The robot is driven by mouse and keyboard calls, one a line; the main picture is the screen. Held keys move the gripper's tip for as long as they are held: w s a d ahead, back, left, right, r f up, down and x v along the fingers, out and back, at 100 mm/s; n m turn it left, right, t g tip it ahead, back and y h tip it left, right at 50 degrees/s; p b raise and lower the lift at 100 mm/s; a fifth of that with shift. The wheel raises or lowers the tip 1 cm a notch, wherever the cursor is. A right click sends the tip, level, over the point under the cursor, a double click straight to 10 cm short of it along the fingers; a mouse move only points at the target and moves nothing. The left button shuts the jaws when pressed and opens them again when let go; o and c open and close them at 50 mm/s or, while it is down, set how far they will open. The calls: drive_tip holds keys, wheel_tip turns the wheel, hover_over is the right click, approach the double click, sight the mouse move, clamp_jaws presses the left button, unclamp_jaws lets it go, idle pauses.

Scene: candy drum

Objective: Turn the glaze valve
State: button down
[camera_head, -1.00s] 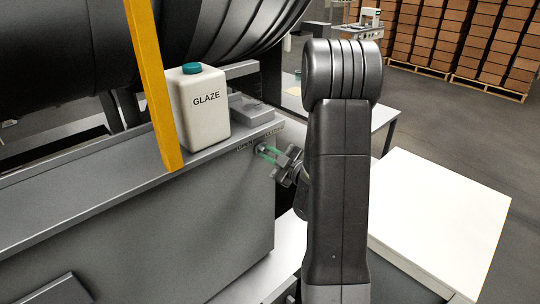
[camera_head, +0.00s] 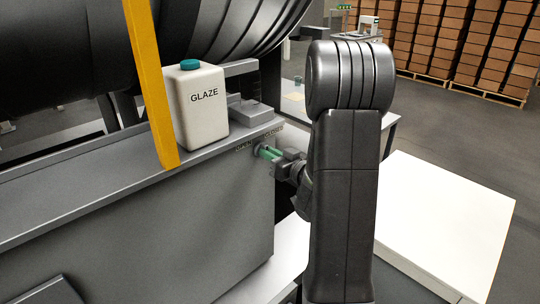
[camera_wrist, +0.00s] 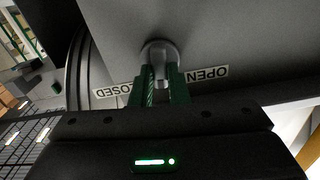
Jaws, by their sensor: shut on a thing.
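The glaze valve (camera_wrist: 160,50) is a grey round fitting on the side of the grey machine housing. In the wrist view its handle runs down between the green fingers of my gripper (camera_wrist: 161,80), which are shut on it. Labels reading OPEN (camera_wrist: 207,74) and CLOSED (camera_wrist: 113,91) flank the valve in that view. In the head view my gripper (camera_head: 268,153) reaches the valve from the right, at the right end of the housing, just under the label strip. The fingers hide much of the handle, so its exact angle is hard to tell.
A white GLAZE jug (camera_head: 197,110) with a teal cap stands on the housing ledge (camera_head: 100,187) above the valve. A yellow post (camera_head: 152,85) rises beside it. A black drum (camera_head: 70,45) is behind. A white-topped table (camera_head: 450,220) is at the right.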

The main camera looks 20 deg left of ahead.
drive_tip(key=shift+w+f+m+p, duration=0.1)
drive_tip(key=shift+m+p, duration=0.3)
drive_tip(key=shift+m, duration=1.45)
drive_tip(key=shift+w+m+p, duration=0.1)
drive_tip(key=shift+m+p, duration=0.25)
drive_tip(key=shift+m, duration=1.5)
drive_tip(key=c, duration=1.4)
unclamp_jaws()
drive_tip(key=shift+d, duration=0.1)
drive_tip(key=b+v, duration=0.2)
drive_tip(key=v, duration=1.1)
drive_tip(key=shift+s+d, duration=0.15)
drive_tip(key=shift+d, duration=0.2)
drive_tip(key=shift+a, duration=0.1)
